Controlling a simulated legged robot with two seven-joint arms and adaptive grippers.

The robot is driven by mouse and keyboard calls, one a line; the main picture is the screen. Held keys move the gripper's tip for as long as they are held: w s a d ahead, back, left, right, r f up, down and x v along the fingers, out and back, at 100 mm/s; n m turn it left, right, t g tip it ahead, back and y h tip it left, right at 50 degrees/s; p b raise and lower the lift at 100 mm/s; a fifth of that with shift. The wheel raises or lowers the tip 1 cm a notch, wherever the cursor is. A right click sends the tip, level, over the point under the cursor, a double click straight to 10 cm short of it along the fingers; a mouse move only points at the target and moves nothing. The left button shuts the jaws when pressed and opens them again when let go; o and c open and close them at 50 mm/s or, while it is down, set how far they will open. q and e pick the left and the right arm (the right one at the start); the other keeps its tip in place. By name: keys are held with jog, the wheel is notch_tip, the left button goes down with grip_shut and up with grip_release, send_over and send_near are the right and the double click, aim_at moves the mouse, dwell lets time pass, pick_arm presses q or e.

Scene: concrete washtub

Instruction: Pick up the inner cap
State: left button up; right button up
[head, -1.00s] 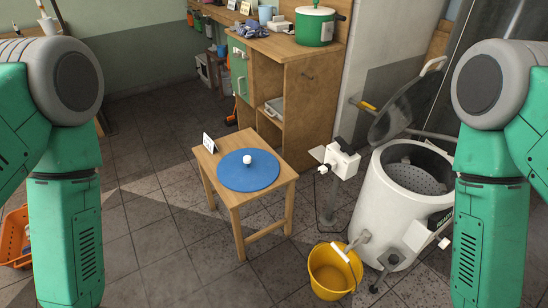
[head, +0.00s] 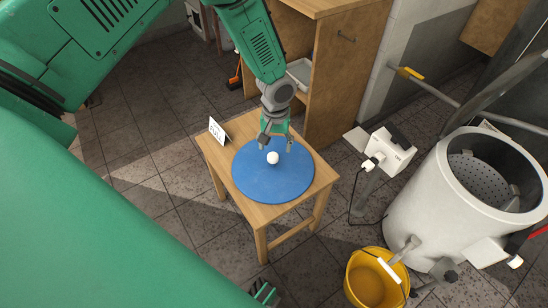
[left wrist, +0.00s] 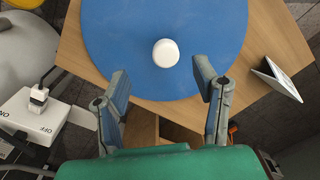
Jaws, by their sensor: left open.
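The inner cap appears to be the flat blue disc (head: 262,185) with a small white round knob (head: 273,158) on top. It lies on a small wooden table (head: 225,170). The left wrist view also shows the blue disc (left wrist: 120,35) and its knob (left wrist: 165,53). My left gripper (head: 276,147) points down over the disc's far part, close to the knob. In the left wrist view my left gripper (left wrist: 160,80) has its fingers spread wide and empty, with the knob ahead of the gap between them. Contact cannot be told. My right gripper does not show.
A small white sign (head: 217,130) stands at the table's left corner. A wooden cabinet (head: 345,80) rises behind. The white washtub (head: 430,200) stands open at the right, with a yellow bucket (head: 372,282) in front.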

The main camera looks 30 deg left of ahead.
aim_at(272, 155)
pick_arm(q)
notch_tip(272, 155, down, 2)
jog(key=shift+s+d+f, duration=0.1)
jog(key=shift+f, duration=0.05)
jog(key=f, duration=0.1)
jog(key=a+f+b, duration=0.1)
jog(key=f, duration=0.1)
jog(key=a+f+b, duration=0.1)
jog(key=f, duration=0.1)
jog(key=shift+w+f, duration=0.25)
jog(key=shift+d+f+b, duration=0.2)
jog(key=shift+b, duration=0.15)
jog(key=shift+d+r, duration=0.15)
jog(key=shift+d, duration=0.35)
jog(key=shift+a, duration=0.1)
grip_shut()
jog(key=shift+a, duration=0.35)
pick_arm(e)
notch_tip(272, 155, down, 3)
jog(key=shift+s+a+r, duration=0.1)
